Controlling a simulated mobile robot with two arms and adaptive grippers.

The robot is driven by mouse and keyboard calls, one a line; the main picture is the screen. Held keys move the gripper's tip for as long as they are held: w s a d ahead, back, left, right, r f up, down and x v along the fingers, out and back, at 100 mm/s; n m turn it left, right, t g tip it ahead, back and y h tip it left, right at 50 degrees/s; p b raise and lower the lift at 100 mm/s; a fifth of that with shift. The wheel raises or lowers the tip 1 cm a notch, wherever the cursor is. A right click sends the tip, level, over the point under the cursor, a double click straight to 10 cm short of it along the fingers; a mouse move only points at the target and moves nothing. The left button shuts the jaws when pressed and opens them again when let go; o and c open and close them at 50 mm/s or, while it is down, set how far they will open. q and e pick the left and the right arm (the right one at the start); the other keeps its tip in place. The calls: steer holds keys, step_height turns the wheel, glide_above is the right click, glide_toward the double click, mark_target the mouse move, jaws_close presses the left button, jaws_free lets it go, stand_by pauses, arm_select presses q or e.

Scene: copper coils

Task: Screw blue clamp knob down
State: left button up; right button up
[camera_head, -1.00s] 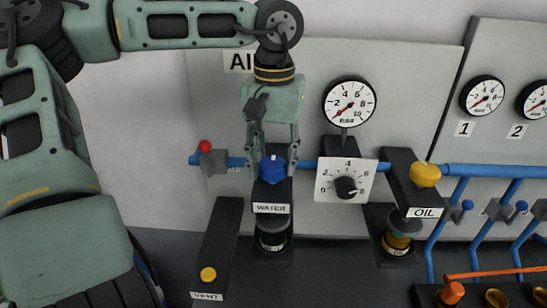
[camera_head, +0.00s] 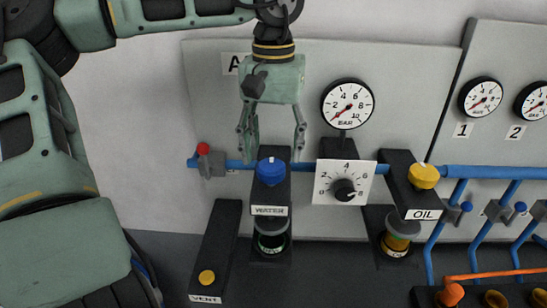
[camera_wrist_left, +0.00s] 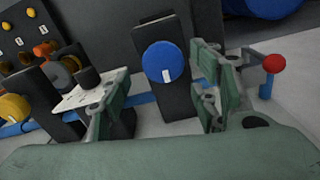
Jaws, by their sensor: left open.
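The blue clamp knob (camera_head: 271,171) sits on top of the black WATER clamp (camera_head: 270,194), above a jar (camera_head: 270,241) with a dark lower part. A white mark shows on the knob's edge. My left gripper (camera_head: 272,156) points down from above in the head view, its fingers open and apart from the knob. In the left wrist view the blue knob (camera_wrist_left: 164,62) shows whole between and beyond the open green fingers (camera_wrist_left: 160,105), with its white mark facing the camera. My right gripper is in neither view.
A red-tipped valve (camera_head: 204,150) is left of the clamp on the blue pipe. A dial plate (camera_head: 343,182) stands close to its right, below a gauge (camera_head: 347,103). The yellow-knobbed OIL clamp (camera_head: 423,176) and the VENT block (camera_head: 206,278) stand farther off.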

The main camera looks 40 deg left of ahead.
mark_target(274, 165)
arm_select(q)
step_height(274, 165, up, 8)
steer(key=shift+r, duration=0.2)
steer(key=shift+d+f, duration=0.1)
stand_by(0.6)
